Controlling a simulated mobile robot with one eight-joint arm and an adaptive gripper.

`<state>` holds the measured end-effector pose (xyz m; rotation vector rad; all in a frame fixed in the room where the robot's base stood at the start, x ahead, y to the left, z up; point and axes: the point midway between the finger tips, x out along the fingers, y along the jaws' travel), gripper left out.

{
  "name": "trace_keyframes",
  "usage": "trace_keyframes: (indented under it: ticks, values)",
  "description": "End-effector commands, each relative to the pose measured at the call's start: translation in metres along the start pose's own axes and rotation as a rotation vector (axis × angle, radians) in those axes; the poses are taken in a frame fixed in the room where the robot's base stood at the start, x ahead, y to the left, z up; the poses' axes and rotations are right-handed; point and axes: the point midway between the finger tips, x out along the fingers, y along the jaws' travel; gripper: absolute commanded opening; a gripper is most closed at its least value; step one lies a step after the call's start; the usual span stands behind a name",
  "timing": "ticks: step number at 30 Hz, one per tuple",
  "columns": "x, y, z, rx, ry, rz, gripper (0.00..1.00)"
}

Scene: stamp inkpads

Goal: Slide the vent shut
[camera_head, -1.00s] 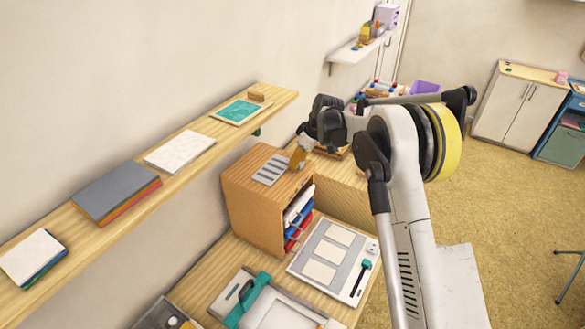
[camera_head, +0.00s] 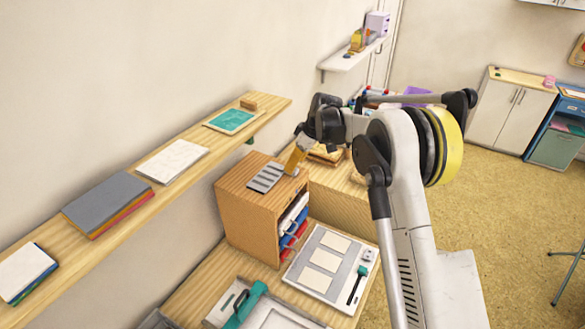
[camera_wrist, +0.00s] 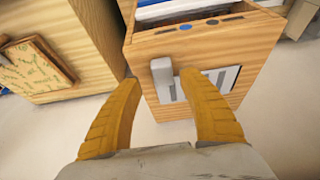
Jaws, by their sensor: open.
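The vent (camera_head: 266,178) is a grey slotted plate on top of a wooden cabinet (camera_head: 250,213), with light bars across it. In the wrist view the vent (camera_wrist: 222,80) shows slots and an upright pale grey handle (camera_wrist: 163,78) at its left end. My gripper (camera_head: 293,168) is at the right end of the vent, pointing down at the cabinet top. In the wrist view the yellow fingers of my gripper (camera_wrist: 160,80) are apart, and the handle appears between their tips. I cannot tell whether either finger touches it.
A long wall shelf (camera_head: 185,175) with papers and a teal picture runs left of the cabinet. The cabinet's open front holds blue, red and white items. A white board (camera_head: 300,268) with pale panels lies in front on the wooden table (camera_head: 185,292).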

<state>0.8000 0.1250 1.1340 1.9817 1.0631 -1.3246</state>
Motion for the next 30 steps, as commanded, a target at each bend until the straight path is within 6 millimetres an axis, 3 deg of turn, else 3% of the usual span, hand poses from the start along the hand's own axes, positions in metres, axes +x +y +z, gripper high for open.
trace_keyframes:
  ticks: [6,12,26,30]
  values:
    - [-0.051,0.0,0.0,0.001,0.0,0.0,0.49]
    - [-0.083,0.001,0.0,0.001,0.0,0.001,0.49]
    - [-0.093,0.0,0.0,0.002,0.0,0.001,0.49]
    - [-0.105,-0.009,0.009,0.04,-0.003,0.023,0.49]
